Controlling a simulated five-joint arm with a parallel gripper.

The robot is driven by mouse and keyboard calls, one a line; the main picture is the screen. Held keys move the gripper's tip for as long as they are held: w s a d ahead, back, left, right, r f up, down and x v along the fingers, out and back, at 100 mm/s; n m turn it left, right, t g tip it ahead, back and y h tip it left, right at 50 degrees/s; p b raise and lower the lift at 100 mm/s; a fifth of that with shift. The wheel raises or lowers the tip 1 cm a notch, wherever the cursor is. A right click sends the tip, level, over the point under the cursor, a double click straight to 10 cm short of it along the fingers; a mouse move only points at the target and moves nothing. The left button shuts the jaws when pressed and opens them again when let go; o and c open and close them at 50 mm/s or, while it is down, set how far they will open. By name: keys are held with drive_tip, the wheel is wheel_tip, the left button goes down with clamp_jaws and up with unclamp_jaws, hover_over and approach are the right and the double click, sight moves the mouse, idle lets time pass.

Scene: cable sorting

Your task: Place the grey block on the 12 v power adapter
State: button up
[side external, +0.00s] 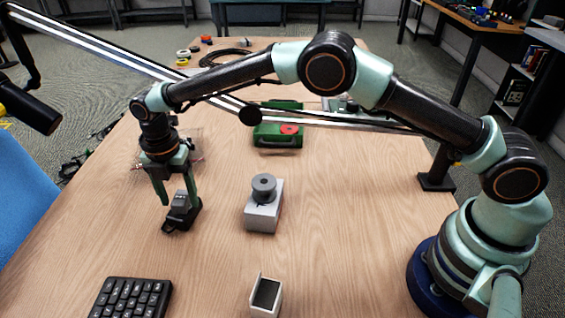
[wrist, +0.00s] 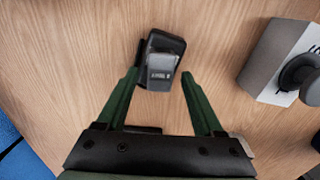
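The black power adapter (side external: 190,219) lies on the wooden table at left of centre. The small grey block (side external: 180,202) rests on top of it, between my fingers. In the wrist view the adapter (wrist: 168,40) shows its dark top, and the grey block (wrist: 163,62) sits over its near part, with small print too fine to read. My gripper (side external: 179,201) points down from above. Its two green fingers stand on either side of the block, with gaps visible in the wrist view (wrist: 160,74). It is open and holds nothing.
A light grey box (side external: 262,219) with a round dark grey weight (side external: 264,188) stands to the right. A green case (side external: 278,135) is behind. A keyboard (side external: 132,298) and a small open white box (side external: 266,297) are in front. Bare table lies between them.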

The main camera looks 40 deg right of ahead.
sight(179, 199)
wheel_tip(179, 199, up, 12)
drive_tip(key=s+d+r+m+t, duration=0.1)
drive_tip(key=d+r+m, duration=0.5)
drive_tip(key=d+r, duration=0.2)
drive_tip(key=s+d+r+m+t, duration=0.2)
drive_tip(key=s+d+m, duration=0.4)
drive_tip(key=d+m, duration=0.15)
drive_tip(key=s+d+r+m+t, duration=0.1)
drive_tip(key=s+d+r+m, duration=0.2)
drive_tip(key=s+d+m, duration=0.4)
drive_tip(key=s+d+f+m+t, duration=0.1)
drive_tip(key=s+d+f+m, duration=0.3)
drive_tip(key=s+d+m, duration=0.1)
drive_tip(key=shift+s+d+f+m+t, duration=0.3)
drive_tip(key=shift+s+d+f+m, duration=0.1)
drive_tip(key=shift+s+m, duration=0.4)
